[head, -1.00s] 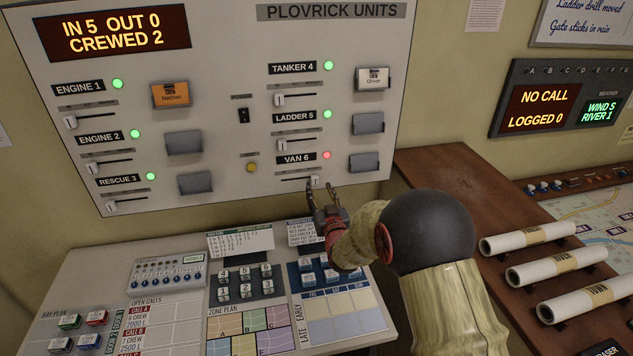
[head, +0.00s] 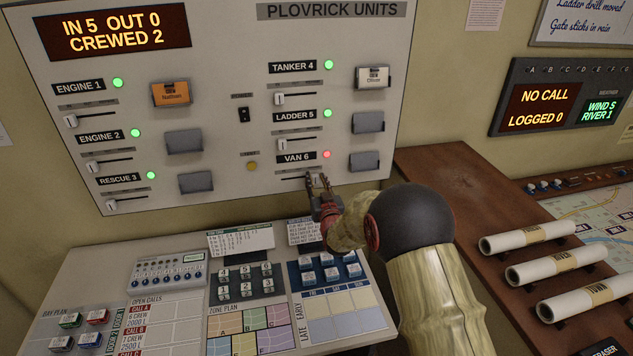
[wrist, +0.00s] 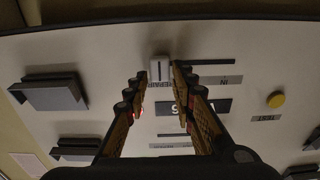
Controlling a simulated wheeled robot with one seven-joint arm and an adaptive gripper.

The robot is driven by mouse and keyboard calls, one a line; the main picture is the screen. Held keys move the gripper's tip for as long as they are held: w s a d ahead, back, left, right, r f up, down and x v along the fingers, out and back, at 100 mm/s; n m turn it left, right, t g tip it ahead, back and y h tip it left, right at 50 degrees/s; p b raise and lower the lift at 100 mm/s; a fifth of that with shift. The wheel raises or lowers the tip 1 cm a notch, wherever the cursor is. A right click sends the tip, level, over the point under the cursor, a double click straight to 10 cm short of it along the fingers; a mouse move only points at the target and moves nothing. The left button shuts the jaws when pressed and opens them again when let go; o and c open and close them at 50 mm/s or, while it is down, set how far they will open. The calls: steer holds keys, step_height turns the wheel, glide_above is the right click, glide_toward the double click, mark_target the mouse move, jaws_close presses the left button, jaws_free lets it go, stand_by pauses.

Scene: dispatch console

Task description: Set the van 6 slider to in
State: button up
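The van 6 slider's white knob (wrist: 159,68) is at the left end of its dark slot (wrist: 208,62) in the upside-down wrist view. The IN mark (wrist: 229,79) is toward the slot's other end. In the head view the VAN 6 label (head: 297,158) has a red light (head: 327,154) beside it. My gripper (head: 318,183) is at the panel's lower edge, in front of the right end of this slider. In the wrist view its fingers (wrist: 158,82) are apart, with the knob between the tips. The right finger is very close to the knob; contact cannot be told.
The ladder 5 slider (head: 281,145) is just above, and its light is green. Grey card holders, one being (head: 364,161), stick out to the right of the sliders. A yellow button (head: 252,166) is to the left. The sloping desk (head: 90,275) lies below.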

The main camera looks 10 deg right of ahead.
jaws_close()
stand_by(0.5)
steer(key=b, duration=0.5)
glide_toward(282, 176)
steer(key=w, duration=0.5)
steer(key=shift+w+d+f, duration=0.1)
steer(key=shift+d+f, duration=0.05)
steer(key=shift+d, duration=0.05)
steer(key=shift+c, duration=0.4)
jaws_free()
steer(key=o, duration=0.4)
steer(key=shift+a, duration=0.15)
steer(key=shift+o, duration=0.4)
